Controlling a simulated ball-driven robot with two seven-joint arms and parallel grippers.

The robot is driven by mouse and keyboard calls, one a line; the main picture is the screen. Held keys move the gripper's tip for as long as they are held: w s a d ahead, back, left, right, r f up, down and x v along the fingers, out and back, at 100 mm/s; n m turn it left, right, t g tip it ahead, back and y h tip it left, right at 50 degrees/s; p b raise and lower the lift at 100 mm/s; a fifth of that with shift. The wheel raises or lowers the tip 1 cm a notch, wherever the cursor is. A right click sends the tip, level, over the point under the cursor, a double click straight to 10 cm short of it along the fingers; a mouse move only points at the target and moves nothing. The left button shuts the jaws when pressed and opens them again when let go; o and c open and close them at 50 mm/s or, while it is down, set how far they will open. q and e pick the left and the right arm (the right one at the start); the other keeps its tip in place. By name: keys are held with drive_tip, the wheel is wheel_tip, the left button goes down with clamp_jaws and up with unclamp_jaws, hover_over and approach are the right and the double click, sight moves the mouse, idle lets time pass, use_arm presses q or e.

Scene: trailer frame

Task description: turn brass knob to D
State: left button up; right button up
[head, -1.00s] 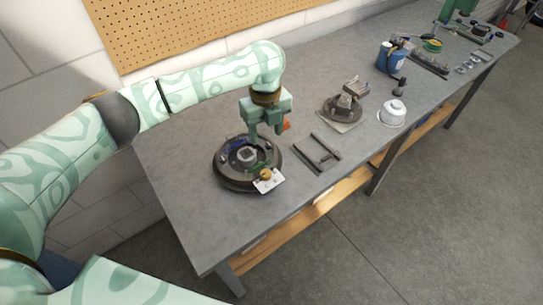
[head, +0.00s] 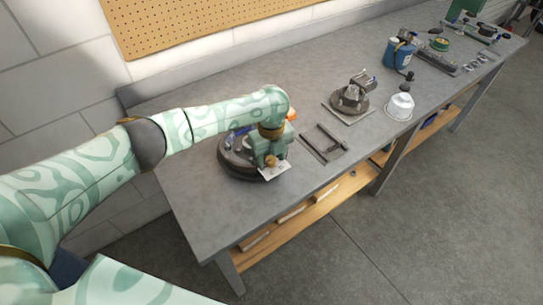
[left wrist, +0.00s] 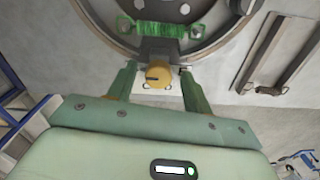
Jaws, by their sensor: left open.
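The brass knob (left wrist: 158,76) shows in the left wrist view as a round yellow knob with a dark slot, at the front edge of a dark round fixture (left wrist: 235,40). A white plate (left wrist: 150,98) lies behind it; no letters on it can be read. In the head view the knob (head: 270,160) and the round fixture (head: 238,172) are partly covered by my left gripper. My left gripper (left wrist: 160,78) is open, with one green finger on each side of the knob. I cannot tell whether either finger touches it. My right gripper is not in view.
On the grey bench (head: 200,215), a dark metal frame (head: 324,143) lies right of the fixture. Further right are a vise on a round base (head: 350,98), a white pot (head: 399,107) and a blue can (head: 400,52). The bench front is clear.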

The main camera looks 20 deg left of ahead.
use_arm(q)
drive_tip(key=shift+s+r, duration=0.1)
drive_tip(key=c, duration=1)
